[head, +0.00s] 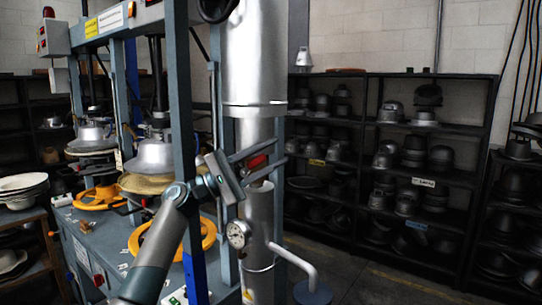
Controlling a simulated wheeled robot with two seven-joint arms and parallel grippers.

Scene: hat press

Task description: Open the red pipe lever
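The red pipe lever (257,162) is a small red piece on the tall silver vertical pipe (256,60), just below the pipe's wide upper section. My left gripper (272,160) reaches in from the lower left. Its two grey fingers stand apart, one above and one below the red lever, with the lever showing between them. The fingers and palm hide part of the lever and pipe. I cannot tell whether either finger touches the lever. My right gripper is not in view.
A round gauge (238,234) and a bent grey tube (295,262) stick out from the lower pipe. The blue-grey hat press (177,90), with yellow handwheels (97,197), stands at left. Dark shelves (368,150) of hat moulds fill the back right. Some floor (375,283) is clear at lower right.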

